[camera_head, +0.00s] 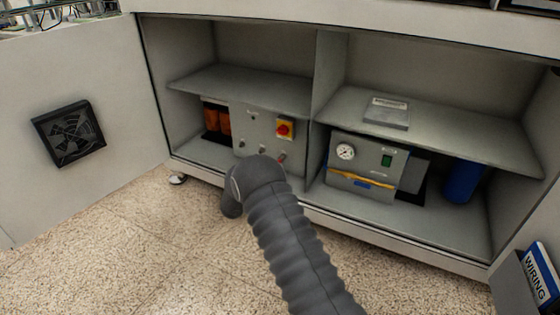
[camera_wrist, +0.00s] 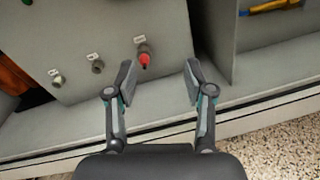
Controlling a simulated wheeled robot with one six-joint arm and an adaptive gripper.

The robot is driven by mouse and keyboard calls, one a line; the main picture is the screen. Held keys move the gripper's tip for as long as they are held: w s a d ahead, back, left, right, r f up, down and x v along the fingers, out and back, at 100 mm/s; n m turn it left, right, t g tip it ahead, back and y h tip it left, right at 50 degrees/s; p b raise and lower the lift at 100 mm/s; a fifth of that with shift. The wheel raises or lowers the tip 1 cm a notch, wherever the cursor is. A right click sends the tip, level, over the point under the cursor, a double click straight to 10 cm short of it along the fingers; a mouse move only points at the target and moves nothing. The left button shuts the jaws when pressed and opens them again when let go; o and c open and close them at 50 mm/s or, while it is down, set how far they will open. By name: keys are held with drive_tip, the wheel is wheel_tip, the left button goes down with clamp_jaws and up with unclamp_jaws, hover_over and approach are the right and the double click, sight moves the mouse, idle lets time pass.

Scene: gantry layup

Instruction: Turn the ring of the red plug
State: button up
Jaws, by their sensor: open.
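The red plug (camera_wrist: 144,59) sits on the grey panel (camera_wrist: 100,25) inside the cabinet, the rightmost in a row of connectors, with a grey ring behind its red end and a small label above. My gripper (camera_wrist: 158,75) is open and empty in the wrist view. Its left finger is just left of and below the plug, its right finger well to the right, and neither is seen to touch it. In the head view the plug (camera_head: 282,158) shows small at the panel's lower right. My arm hides the gripper there.
Two grey connectors (camera_wrist: 97,65) (camera_wrist: 57,80) sit left of the plug. A red-and-yellow switch (camera_head: 285,129) is above it. A divider wall (camera_head: 322,80) stands to the right, then a gauge unit (camera_head: 365,165) and blue cylinder (camera_head: 462,182). An open door (camera_head: 75,190) is at left.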

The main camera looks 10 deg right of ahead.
wheel_tip(320, 180, down, 4)
drive_tip(key=w+a+n+t+y, duration=0.1)
drive_tip(key=w+a+n+t, duration=0.1)
drive_tip(key=a, duration=0.1)
drive_tip(key=x, duration=0.4)
drive_tip(key=b+x, duration=0.1)
drive_tip(key=x, duration=0.8)
drive_tip(key=shift+s+d+f+b, duration=0.2)
drive_tip(key=shift+d+b, duration=0.1)
drive_tip(key=shift+d, duration=0.15)
clamp_jaws()
